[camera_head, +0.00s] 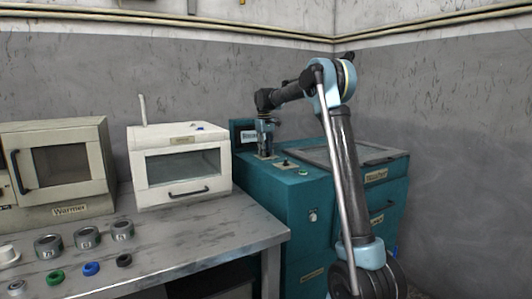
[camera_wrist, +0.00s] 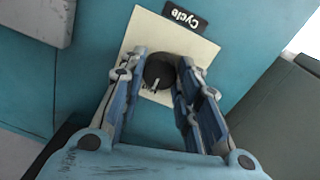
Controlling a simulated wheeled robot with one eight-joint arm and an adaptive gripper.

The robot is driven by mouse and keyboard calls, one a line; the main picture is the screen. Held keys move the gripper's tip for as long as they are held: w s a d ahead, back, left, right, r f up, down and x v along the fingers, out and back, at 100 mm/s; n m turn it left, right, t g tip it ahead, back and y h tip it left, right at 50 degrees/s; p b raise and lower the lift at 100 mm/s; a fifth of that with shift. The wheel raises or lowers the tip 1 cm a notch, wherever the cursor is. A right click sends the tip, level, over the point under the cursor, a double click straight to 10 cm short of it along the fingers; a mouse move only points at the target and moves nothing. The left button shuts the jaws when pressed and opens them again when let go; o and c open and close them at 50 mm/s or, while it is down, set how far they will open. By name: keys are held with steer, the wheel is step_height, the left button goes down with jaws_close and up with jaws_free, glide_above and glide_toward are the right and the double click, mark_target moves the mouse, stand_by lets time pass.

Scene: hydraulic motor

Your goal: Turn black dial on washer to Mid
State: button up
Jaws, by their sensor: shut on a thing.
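The teal washer (camera_head: 270,187) stands in the corner at the right in the head view. Its black dial (camera_wrist: 160,66) sits on a cream plate (camera_wrist: 205,46) labelled "Cycle" in the wrist view. A pale mark shows on the dial's lower edge; no "Mid" marking is legible. My gripper (camera_head: 265,151) points down at the washer top in the head view and hides the dial there. In the wrist view, its fingers (camera_wrist: 159,72) stand on either side of the dial and are shut on it.
On the washer top, another small black knob (camera_head: 285,163) and a green button (camera_head: 303,171) sit close by. A white box-shaped appliance (camera_head: 180,165) and a warmer (camera_head: 60,165) stand on the metal table (camera_head: 190,233) at left.

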steer(key=o, duration=1.1)
steer(key=shift+c, duration=0.2)
step_height(320, 180, up, 12)
steer(key=shift+s+a, duration=0.15)
steer(key=shift+a, duration=0.1)
